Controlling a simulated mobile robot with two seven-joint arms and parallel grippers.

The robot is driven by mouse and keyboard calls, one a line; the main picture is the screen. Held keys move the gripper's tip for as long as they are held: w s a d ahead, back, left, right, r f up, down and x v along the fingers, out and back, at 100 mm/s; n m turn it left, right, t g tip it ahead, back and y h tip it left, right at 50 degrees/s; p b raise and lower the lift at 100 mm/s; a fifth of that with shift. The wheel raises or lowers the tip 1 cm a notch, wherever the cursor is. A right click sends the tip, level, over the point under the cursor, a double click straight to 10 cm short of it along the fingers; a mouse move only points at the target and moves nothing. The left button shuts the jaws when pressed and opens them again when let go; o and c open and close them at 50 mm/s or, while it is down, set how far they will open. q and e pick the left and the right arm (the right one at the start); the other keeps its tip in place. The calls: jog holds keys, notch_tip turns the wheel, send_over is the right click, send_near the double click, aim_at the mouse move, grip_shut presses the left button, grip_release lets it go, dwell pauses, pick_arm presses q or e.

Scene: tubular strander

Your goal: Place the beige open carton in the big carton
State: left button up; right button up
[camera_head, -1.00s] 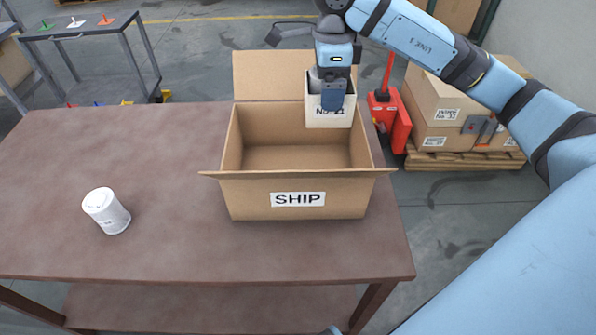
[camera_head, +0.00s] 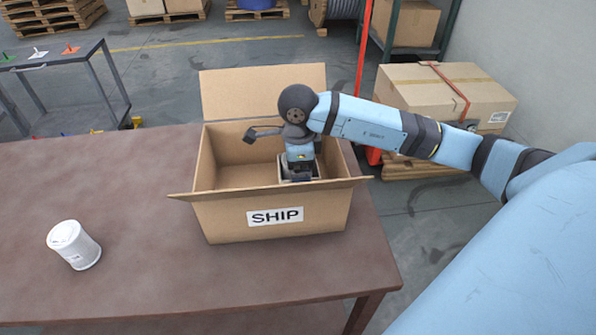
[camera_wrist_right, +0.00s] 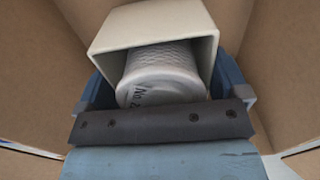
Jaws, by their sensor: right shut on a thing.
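The big carton (camera_head: 222,215) stands open on the table with a SHIP label on its front. My right gripper (camera_head: 298,178) is down inside it, toward its right side. In the right wrist view, the gripper (camera_wrist_right: 168,92) is shut on the beige open carton (camera_wrist_right: 150,27), and brown carton walls surround both. A white patterned cylinder (camera_wrist_right: 163,75) marked "No" sits inside the beige carton. In the head view the beige carton is mostly hidden behind the gripper and the front wall. Whether it touches the floor of the big carton cannot be told. My left gripper is not in view.
A white canister (camera_head: 75,245) stands on the brown table (camera_head: 110,200) at the left. The big carton's back flap (camera_head: 262,95) stands up and its front flap sticks out. Taped cartons (camera_head: 440,90) on a pallet stand beyond the table at the right.

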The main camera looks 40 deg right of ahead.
jog(key=shift+f, duration=0.9)
jog(key=shift+f, duration=0.1)
jog(key=o, duration=0.6)
jog(key=shift+c, duration=0.2)
notch_tip(320, 180, up, 12)
jog(key=shift+r+p, duration=0.15)
jog(key=shift+p, duration=0.35)
